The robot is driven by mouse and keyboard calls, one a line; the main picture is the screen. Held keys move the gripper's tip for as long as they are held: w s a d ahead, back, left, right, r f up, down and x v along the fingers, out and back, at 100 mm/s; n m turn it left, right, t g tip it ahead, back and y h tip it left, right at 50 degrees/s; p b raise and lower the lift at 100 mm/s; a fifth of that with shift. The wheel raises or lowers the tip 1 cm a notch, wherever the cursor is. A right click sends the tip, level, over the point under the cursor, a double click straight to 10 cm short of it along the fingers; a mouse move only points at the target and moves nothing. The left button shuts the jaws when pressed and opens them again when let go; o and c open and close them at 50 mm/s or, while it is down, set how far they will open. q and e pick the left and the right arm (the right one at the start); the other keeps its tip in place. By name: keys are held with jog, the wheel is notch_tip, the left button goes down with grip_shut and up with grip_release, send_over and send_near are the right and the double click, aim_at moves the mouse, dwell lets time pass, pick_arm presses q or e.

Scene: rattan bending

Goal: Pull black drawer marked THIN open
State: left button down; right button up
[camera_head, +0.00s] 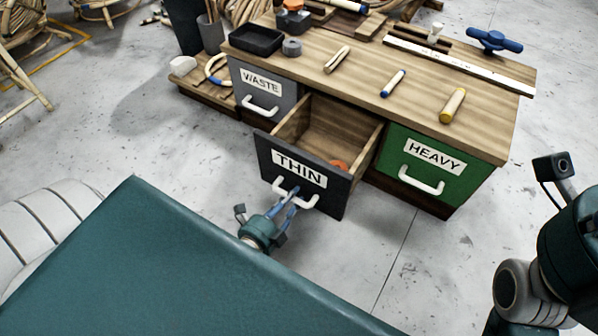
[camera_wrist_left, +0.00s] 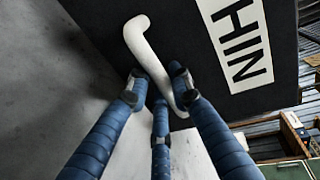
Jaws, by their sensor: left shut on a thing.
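The black drawer marked THIN (camera_head: 303,176) stands pulled out from the workbench, with its wooden inside showing. A small orange thing (camera_head: 340,165) lies inside it. The drawer has a white handle (camera_head: 283,194) on its front. My left gripper (camera_head: 290,196) is at this handle, its blue fingers shut on it. In the left wrist view the fingers (camera_wrist_left: 158,90) close around the white handle (camera_wrist_left: 140,38), beside the black front with part of its label.
The grey WASTE drawer (camera_head: 262,92) and the green HEAVY drawer (camera_head: 430,165) are shut on either side. The bench top (camera_head: 350,105) holds a black tray (camera_head: 257,39), markers and wood pieces. The floor in front is clear.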

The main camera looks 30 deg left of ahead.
pick_arm(q)
jog(key=shift+s, duration=0.35)
jog(key=c, duration=1.6)
grip_release()
jog(key=shift+o, duration=0.2)
jog(key=shift+s, duration=0.1)
jog(key=v, duration=0.7)
jog(key=shift+s, duration=0.2)
jog(key=shift+r, duration=0.1)
